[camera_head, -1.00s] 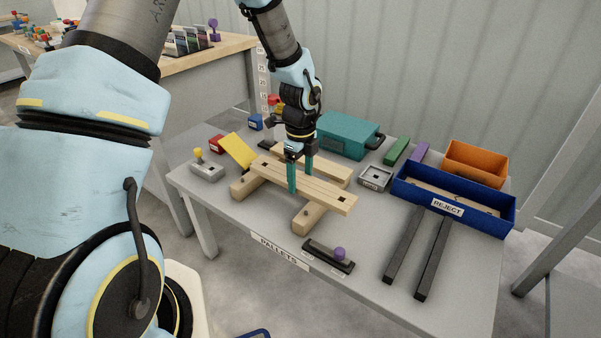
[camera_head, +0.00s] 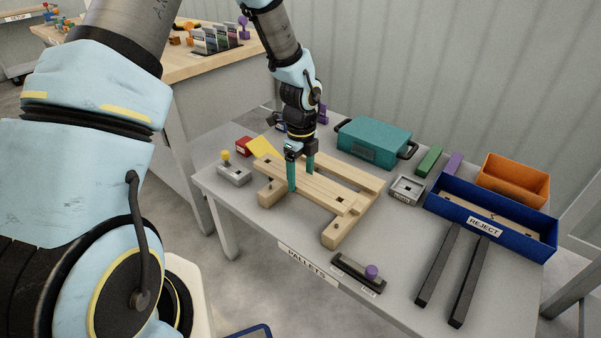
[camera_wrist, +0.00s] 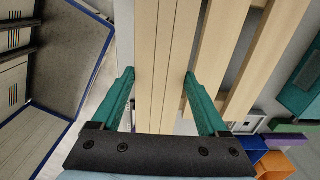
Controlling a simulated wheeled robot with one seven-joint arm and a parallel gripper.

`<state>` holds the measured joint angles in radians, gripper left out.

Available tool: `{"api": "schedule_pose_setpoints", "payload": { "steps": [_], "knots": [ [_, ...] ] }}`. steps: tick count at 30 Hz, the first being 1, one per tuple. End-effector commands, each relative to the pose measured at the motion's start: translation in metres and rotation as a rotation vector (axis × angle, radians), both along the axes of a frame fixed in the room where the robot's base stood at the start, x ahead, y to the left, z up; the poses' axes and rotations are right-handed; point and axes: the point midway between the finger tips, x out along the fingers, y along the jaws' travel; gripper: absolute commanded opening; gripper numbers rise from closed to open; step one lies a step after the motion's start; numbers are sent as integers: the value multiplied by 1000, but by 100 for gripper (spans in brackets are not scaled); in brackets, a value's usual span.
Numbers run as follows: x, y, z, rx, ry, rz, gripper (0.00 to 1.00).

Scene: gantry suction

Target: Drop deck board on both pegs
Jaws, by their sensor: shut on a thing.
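My gripper (camera_head: 302,190) is shut on a long pale wooden deck board (camera_head: 318,187), its teal fingers on the board's two long edges. The wrist view also shows the board (camera_wrist: 161,70) between the fingers. The board spans two wooden bearers, the left bearer (camera_head: 270,194) and the right bearer (camera_head: 334,236), with a dark square hole near each end. Another deck board (camera_head: 357,175) lies behind it across the bearers. No pegs show clearly; I cannot tell whether they are in the holes or whether the board rests fully down.
A blue REJECT bin (camera_head: 500,233), an orange bin (camera_head: 514,180) and a teal case (camera_head: 374,143) stand right and behind. Two black bars (camera_head: 468,283) lie front right. A black holder with a purple knob (camera_head: 371,272) sits in front. A grey block with a yellow knob (camera_head: 234,174) is left.

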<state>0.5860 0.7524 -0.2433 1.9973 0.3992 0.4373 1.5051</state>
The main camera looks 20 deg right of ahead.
Motion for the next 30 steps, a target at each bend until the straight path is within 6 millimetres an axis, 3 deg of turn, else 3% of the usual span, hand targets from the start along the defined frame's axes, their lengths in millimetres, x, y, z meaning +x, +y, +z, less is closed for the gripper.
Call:
{"api": "schedule_pose_setpoints", "payload": {
  "steps": [18,30],
  "knots": [
    [0,0,-53,0,-1,0,10],
    [0,0,-57,0,0,1,10]
  ]
}}
